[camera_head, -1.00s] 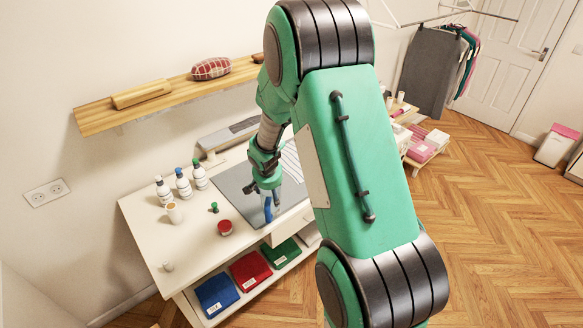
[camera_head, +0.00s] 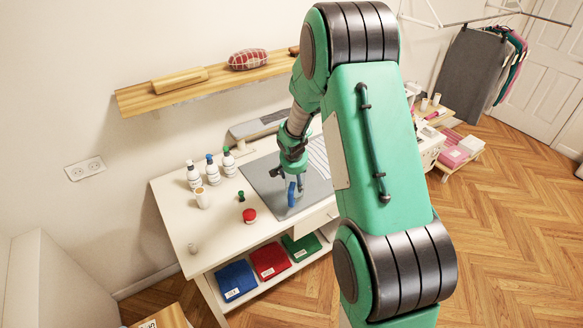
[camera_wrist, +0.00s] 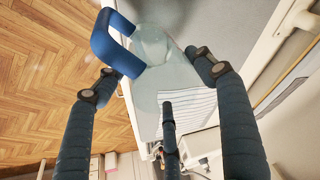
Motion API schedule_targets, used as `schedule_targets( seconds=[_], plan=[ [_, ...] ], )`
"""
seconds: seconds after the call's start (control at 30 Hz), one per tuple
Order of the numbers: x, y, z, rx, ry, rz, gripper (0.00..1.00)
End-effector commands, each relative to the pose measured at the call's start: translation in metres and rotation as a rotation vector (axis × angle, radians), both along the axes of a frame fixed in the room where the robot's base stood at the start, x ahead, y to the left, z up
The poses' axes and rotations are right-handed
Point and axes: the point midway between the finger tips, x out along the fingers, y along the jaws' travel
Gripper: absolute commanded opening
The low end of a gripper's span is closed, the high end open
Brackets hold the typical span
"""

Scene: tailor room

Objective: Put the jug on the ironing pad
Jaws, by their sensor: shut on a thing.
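The jug is clear with a blue handle; in the wrist view its see-through body (camera_wrist: 148,92) sits between my gripper's fingers (camera_wrist: 160,78), with the handle toward the upper left. In the head view my gripper (camera_head: 291,178) is shut on the jug, and mostly the jug's blue handle (camera_head: 291,194) shows. The ironing pad (camera_head: 262,178) is a flat grey sheet on the white table, also at the top of the wrist view (camera_wrist: 220,22). The jug is over the pad in the head view; I cannot tell whether it touches it.
Several white bottles (camera_head: 193,176) and a cup (camera_head: 202,198) stand left of the pad. A green spool (camera_head: 240,196) and a red tin (camera_head: 249,215) are near its left edge. A wooden shelf (camera_head: 205,86) hangs above. The table's front left is mostly clear.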

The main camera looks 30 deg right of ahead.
Motion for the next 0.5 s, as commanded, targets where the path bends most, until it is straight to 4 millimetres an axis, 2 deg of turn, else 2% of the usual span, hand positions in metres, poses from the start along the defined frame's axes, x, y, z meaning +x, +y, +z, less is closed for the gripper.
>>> schedule_targets(
  seconds=[0.5],
  plan=[
    [0.062, -0.026, -0.005, 0.000, -0.002, -0.001, 0.17]
  ],
)
